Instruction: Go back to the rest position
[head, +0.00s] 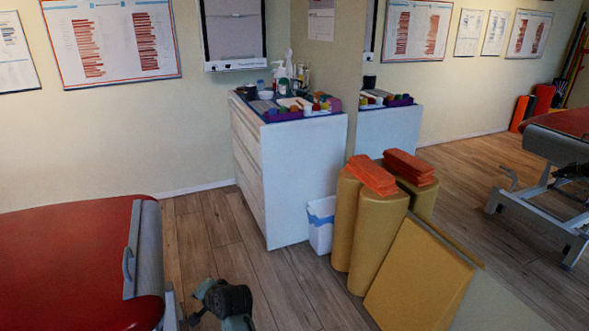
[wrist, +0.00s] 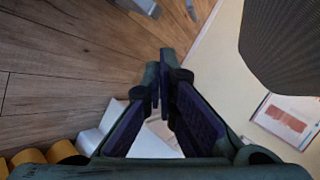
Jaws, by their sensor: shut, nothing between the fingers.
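My gripper (wrist: 166,62) is seen in the wrist view with its two dark fingers meeting near the tips. It is shut and nothing is held between the fingers. It hangs in free air, with the wooden floor (wrist: 60,60) and part of a white surface (wrist: 160,142) beyond it. In the head view a dark, rounded part of my arm (head: 228,300) shows at the bottom, just right of the red treatment table (head: 70,260). The fingers cannot be made out there.
A white cabinet (head: 300,180) bears a tray (head: 285,115) and bottles. A white bin (head: 320,232), yellow bolsters (head: 377,235) with orange blocks (head: 370,177), and a yellow wedge (head: 418,280) stand right of it. Bare floor (head: 205,235) lies between table and cabinet. A mirror reflects the room.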

